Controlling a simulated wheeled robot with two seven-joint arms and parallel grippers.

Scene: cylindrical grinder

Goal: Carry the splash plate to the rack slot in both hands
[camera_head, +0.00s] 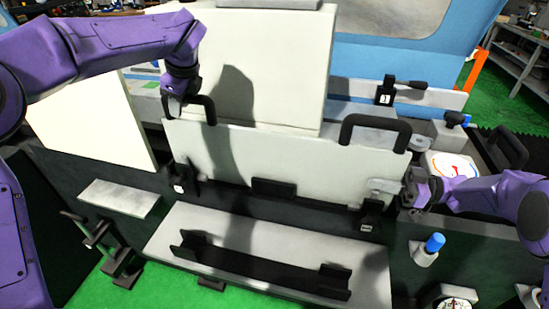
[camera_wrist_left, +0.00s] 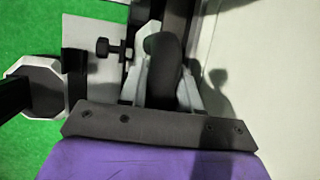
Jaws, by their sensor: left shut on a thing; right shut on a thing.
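The splash plate is a pale upright panel (camera_head: 285,160) in the middle of the head view, with a black handle at each top corner. My left gripper (camera_head: 180,103) is shut on its left handle, and the left wrist view shows the light fingers either side of this black handle (camera_wrist_left: 166,75). My right gripper (camera_head: 388,188) is at the plate's right edge, below the free right handle (camera_head: 375,128). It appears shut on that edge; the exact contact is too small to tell. A black cradle with upturned ends (camera_head: 262,268) lies on the grey ledge below the plate.
A black bracket (camera_head: 273,187) and dark clamps (camera_head: 370,212) sit along the plate's lower edge. A large pale cover (camera_head: 260,60) stands close behind. Green floor (camera_head: 60,285) is at lower left.

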